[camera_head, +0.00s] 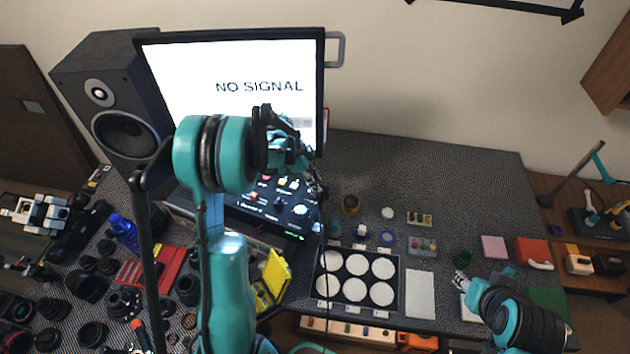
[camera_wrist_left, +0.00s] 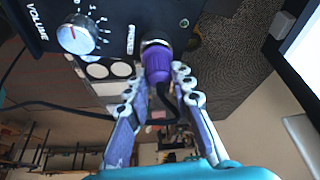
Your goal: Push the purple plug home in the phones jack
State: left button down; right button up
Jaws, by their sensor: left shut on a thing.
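The purple plug (camera_wrist_left: 157,65) is upright in the left wrist view, its tip end at the phones jack (camera_wrist_left: 154,43) on the black panel (camera_wrist_left: 120,20). The metal ring of the jack shows at the plug's end; I cannot tell how deep the plug sits. My left gripper (camera_wrist_left: 160,84) is shut on the purple plug, a finger on each side. A black cable (camera_wrist_left: 165,105) hangs from the plug. In the head view, my left gripper (camera_head: 298,160) is in front of the monitor, above the panel, and hides the plug. My right gripper (camera_head: 462,284) is low at the right, far from the jack.
A silver volume knob (camera_wrist_left: 76,36) is beside the jack. The monitor (camera_head: 180,75) reads "NO SIGNAL" and a speaker (camera_head: 110,90) stands left of it. A tray of white discs (camera_head: 342,273) and a yellow case (camera_head: 275,277) are nearby. The back right mat (camera_head: 440,170) is clear.

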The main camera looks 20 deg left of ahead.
pick_arm(q)
jog(key=shift+f, duration=0.15)
jog(key=c, duration=1.2)
grip_release()
jog(key=v, duration=1.2)
jog(key=s+d+f+n+t+y+b, duration=0.2)
jog(key=s+d+n+b, duration=0.4)
jog(key=s+d+b, duration=0.25)
jog(key=s+d+f+n+t+b, duration=0.1)
jog(key=s+d+f+n+b, duration=0.1)
jog(key=s, duration=0.2)
jog(key=s+d+f+n+t+y+b, duration=0.1)
jog(key=s+f+n+b, duration=0.1)
jog(key=s+f, duration=0.1)
jog(key=s+d+f+n+t+y+b, duration=0.1)
jog(key=s+d+f+n+b, duration=0.1)
jog(key=s, duration=0.3)
jog(key=shift+d+f+n+b, duration=0.3)
jog(key=shift+f+b, duration=0.1)
jog(key=shift+f, duration=0.3)
